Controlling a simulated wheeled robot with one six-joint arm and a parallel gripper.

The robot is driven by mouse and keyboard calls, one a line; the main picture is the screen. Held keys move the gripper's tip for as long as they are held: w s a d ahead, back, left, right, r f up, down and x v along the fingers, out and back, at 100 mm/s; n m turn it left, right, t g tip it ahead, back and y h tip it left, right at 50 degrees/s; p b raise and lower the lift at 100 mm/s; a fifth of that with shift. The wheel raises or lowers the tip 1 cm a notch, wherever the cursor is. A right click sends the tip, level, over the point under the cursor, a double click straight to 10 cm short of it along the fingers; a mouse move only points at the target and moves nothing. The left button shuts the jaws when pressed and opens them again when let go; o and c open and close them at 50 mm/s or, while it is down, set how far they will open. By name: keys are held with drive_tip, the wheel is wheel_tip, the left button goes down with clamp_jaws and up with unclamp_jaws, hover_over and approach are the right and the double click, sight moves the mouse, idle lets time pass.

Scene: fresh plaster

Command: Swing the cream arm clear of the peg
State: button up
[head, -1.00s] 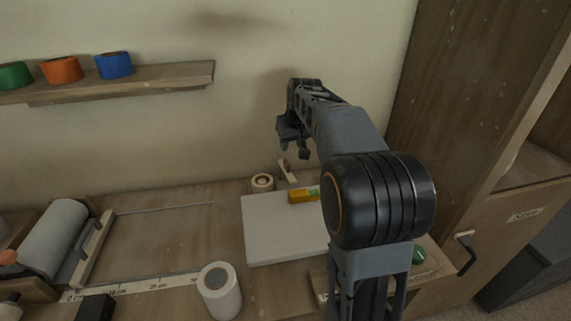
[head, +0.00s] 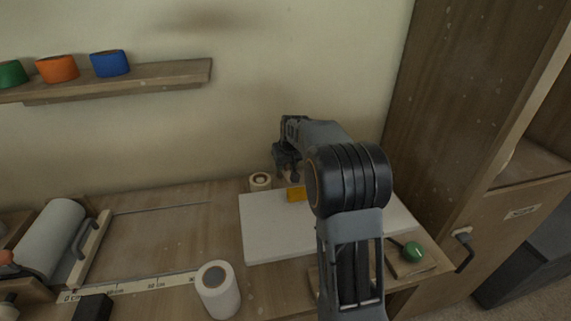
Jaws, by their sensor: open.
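My gripper (head: 286,170) is open and hangs low near the wall, over the back edge of the white board. A short cream roll (head: 260,181) stands just left of it on the bench, with a dark round centre on its top. The cream arm does not show now; my gripper covers the spot just right of the roll where a small cream piece stood. I cannot make out the peg for certain. Whether my fingers touch anything is hidden.
A white roll (head: 218,289) stands in front. A shelf (head: 150,77) with coloured rolls is at upper left. A green knob (head: 412,251) and tall cabinet (head: 455,100) are right.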

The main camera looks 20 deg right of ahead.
drive_tip(key=shift+c, duration=0.4)
clamp_jaws()
